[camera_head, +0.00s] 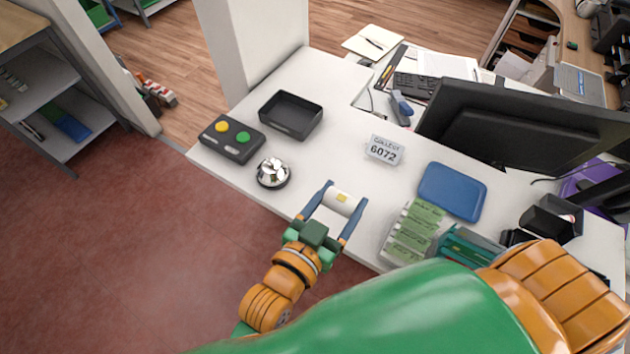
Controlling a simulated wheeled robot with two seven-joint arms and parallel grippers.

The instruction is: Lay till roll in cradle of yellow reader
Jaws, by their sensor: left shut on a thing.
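My left gripper (342,204) is shut on the white till roll (335,202), which has a small yellow patch. The roll sits between the two blue-grey fingers, in the air over the front edge of the counter in this view. I cannot make out a yellow reader or its cradle. A dark box (245,151) with one yellow and one green button stands at the counter's left end, but I cannot tell that it is a reader. My green and orange arm covers the lower right part of the counter. My right gripper is not in view.
A silver bell (273,173) stands left of the roll, and an empty black tray (291,114) behind it. A number sign (384,149), blue pad (452,191), green slips (413,232) and black monitor (525,125) are to the right. The counter between bell and sign is clear.

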